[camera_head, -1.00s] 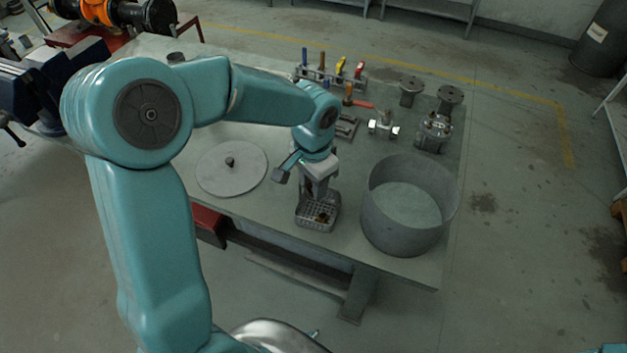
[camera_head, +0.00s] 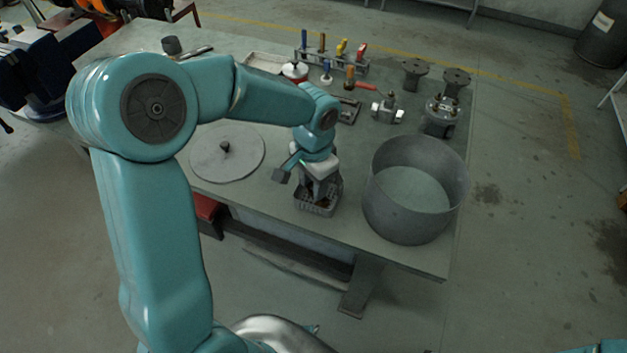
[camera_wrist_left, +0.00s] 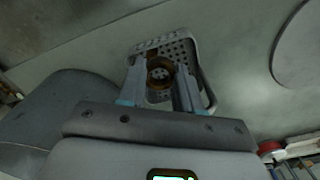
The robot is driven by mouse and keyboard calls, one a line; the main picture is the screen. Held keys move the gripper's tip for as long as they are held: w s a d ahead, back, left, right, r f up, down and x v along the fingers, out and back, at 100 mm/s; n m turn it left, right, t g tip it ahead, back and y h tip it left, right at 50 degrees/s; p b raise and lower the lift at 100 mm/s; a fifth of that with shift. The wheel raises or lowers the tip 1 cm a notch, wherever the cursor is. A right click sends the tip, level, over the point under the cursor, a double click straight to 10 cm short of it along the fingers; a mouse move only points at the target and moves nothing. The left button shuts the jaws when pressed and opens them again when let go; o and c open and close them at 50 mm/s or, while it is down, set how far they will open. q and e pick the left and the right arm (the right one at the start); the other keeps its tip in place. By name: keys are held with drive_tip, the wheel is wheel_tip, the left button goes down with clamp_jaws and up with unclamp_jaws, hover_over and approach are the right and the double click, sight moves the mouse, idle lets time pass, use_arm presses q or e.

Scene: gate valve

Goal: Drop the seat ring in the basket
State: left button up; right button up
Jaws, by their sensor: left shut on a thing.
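The basket (camera_head: 316,208) is a small grey perforated tray near the front edge of the table. It also shows in the left wrist view (camera_wrist_left: 203,84), below the fingers. My left gripper (camera_head: 320,190) points down over the basket, its fingertips low at the basket. In the left wrist view the gripper (camera_wrist_left: 160,80) is shut on the seat ring (camera_wrist_left: 161,67), a brownish ring between the two fingertips. The ring lies within the basket's outline there; whether it touches the floor of the basket I cannot tell. My right gripper is out of view.
A large open grey cylinder (camera_head: 414,205) stands right of the basket. A round plate with a knob (camera_head: 228,155) lies to the left. Tools in a rack (camera_head: 330,62) and metal valve parts (camera_head: 440,115) stand farther back.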

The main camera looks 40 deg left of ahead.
use_arm(q)
drive_tip(key=shift+s+d+r, duration=0.1)
drive_tip(key=shift+s+r, duration=0.2)
drive_tip(key=shift+s, duration=0.05)
drive_tip(key=o, duration=1.1)
drive_tip(key=shift+w+f, duration=0.1)
drive_tip(key=shift+w, duration=0.15)
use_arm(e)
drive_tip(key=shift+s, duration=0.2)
